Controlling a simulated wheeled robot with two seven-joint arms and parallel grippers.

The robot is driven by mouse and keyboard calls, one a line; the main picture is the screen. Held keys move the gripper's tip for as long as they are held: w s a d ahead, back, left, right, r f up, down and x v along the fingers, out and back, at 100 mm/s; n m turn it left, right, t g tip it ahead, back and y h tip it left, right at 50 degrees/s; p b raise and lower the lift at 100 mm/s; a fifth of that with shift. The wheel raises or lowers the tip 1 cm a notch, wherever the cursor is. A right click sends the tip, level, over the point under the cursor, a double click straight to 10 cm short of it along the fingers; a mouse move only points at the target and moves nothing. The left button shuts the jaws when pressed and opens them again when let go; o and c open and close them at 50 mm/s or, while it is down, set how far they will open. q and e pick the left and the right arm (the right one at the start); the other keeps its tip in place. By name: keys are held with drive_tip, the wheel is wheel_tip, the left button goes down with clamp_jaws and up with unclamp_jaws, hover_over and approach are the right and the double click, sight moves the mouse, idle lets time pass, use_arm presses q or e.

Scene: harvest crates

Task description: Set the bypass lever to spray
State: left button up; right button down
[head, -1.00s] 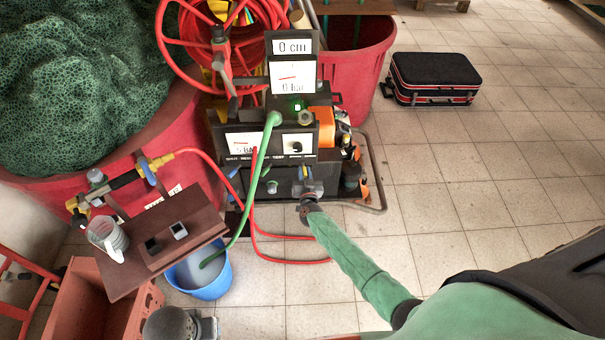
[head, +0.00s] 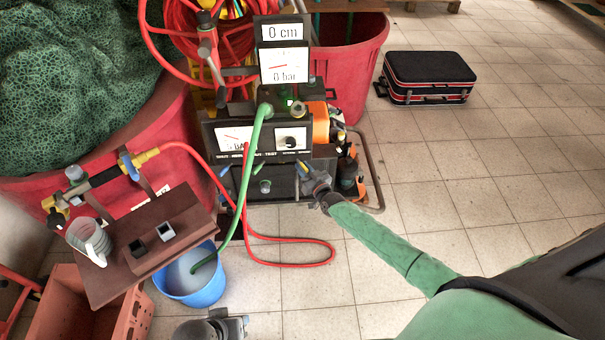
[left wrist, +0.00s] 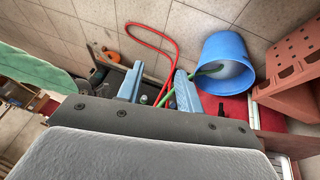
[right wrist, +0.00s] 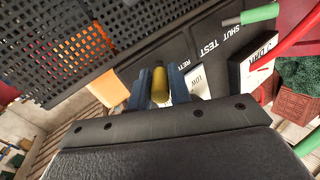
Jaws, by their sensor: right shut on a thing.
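The spray machine's dark control panel (head: 225,160) has a row of small printed labels, a gauge and a dial (head: 291,141). My right gripper (head: 308,172) is at the panel's lower right edge. In the right wrist view my right gripper (right wrist: 160,88) is shut on a yellow cylindrical lever handle (right wrist: 160,84). Beside it are the words SHUT, TEST and a partly hidden RETURN; the lever's base is hidden. In the left wrist view my left gripper (left wrist: 158,88) has its fingers apart and nothing between them. The upper displays read 0 cm (head: 283,32) and 0 bar (head: 284,66).
A green hose runs from the machine into a blue bucket (head: 215,290). A red hose (head: 300,240) loops on the floor. A brown shelf (head: 110,285) holds a jug (head: 88,240). An orange crate (head: 65,310) stands below left. Open tiled floor lies right, with a black suitcase (head: 430,75).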

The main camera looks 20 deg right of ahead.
drive_tip(key=y+b, duration=0.1)
drive_tip(key=n+y+b, duration=0.1)
drive_tip(key=b, duration=0.1)
drive_tip(key=shift+w+d+n+g, duration=0.15)
drive_tip(key=shift+d+n+g, duration=0.15)
drive_tip(key=shift+d, duration=0.05)
use_arm(q)
wheel_tip(320, 180, down, 17)
drive_tip(key=w+d+t, duration=0.1)
drive_tip(key=d+t, duration=0.1)
drive_tip(key=shift+w+r+b, duration=0.2)
drive_tip(key=shift+w+b, duration=0.1)
drive_tip(key=shift+w, duration=0.1)
use_arm(e)
drive_tip(key=shift+y, duration=0.4)
drive_tip(key=shift+r, duration=0.1)
drive_tip(key=c, duration=1.3)
unclamp_jaws()
use_arm(q)
drive_tip(key=shift+s, duration=0.1)
drive_tip(key=shift+f, duration=0.8)
use_arm(e)
drive_tip(key=v, duration=0.8)
